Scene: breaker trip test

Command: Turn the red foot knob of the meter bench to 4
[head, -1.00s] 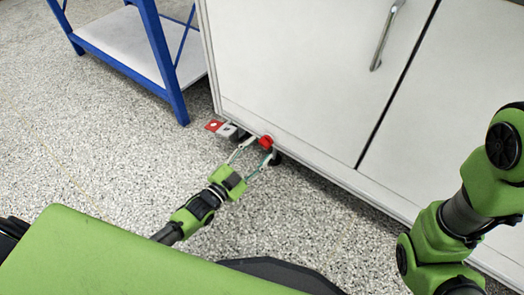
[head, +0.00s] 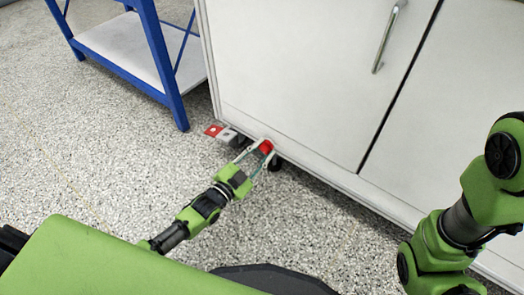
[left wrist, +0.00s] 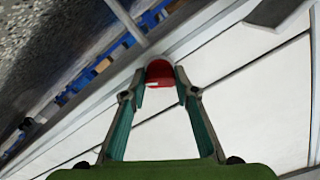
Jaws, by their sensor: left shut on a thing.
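The red foot knob (head: 266,147) sits low at the bottom edge of the white meter bench (head: 290,75), near its left corner. My left gripper (head: 258,153) is at the knob, with its two fingers shut around it. In the left wrist view the red knob (left wrist: 160,74) lies between the fingertips (left wrist: 163,92). My right arm shows at the right of the head view, but its gripper is out of view. No number or scale on the knob can be read.
A blue-framed shelf (head: 165,60) stands at the upper left. The speckled floor (head: 120,165) in front is clear.

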